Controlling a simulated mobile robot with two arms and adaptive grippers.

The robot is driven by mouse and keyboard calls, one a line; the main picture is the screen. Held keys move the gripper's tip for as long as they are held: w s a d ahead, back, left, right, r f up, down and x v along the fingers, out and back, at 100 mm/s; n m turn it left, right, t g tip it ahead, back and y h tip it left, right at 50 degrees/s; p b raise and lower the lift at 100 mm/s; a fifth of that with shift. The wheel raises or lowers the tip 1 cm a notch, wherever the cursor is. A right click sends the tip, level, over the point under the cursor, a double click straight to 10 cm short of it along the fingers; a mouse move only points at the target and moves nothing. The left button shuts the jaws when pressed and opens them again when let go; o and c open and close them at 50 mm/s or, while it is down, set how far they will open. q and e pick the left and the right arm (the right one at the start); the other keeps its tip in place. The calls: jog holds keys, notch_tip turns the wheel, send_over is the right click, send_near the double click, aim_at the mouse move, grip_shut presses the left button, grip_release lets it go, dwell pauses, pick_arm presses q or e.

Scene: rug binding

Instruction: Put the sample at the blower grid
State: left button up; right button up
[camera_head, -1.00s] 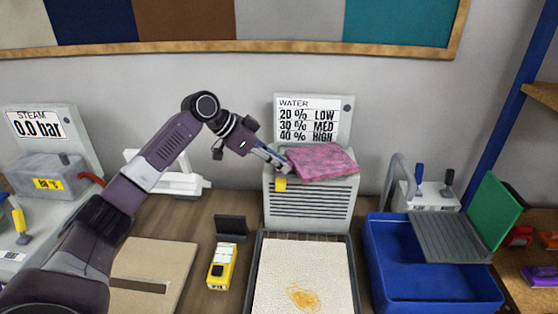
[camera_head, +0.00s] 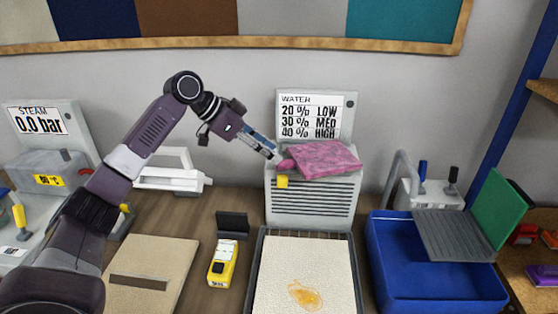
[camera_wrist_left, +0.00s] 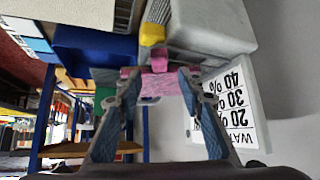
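The sample, a pink mottled cloth piece (camera_head: 325,158), lies on top of the grey blower unit (camera_head: 312,205), which has a slotted front. A small pink tab (camera_head: 286,163) sticks out at its left end. My left gripper (camera_head: 274,156) is just left of this tab, with its fingers pointing at it. In the left wrist view my left gripper (camera_wrist_left: 158,76) has its fingers apart, with the sample (camera_wrist_left: 158,86) showing beyond and between them. No contact is clear. The blower's top is mostly hidden under the sample. My right gripper is not in view.
A water sign (camera_head: 316,117) stands behind the blower. A tray with a cream rug piece (camera_head: 303,270) lies in front. A blue bin (camera_head: 435,285) stands to the right, a yellow device (camera_head: 222,265) and flat beige board (camera_head: 150,265) to the left.

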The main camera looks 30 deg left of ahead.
pick_arm(q)
jog(key=b+v, duration=0.1)
jog(key=v, duration=0.6)
jog(key=shift+s, duration=0.15)
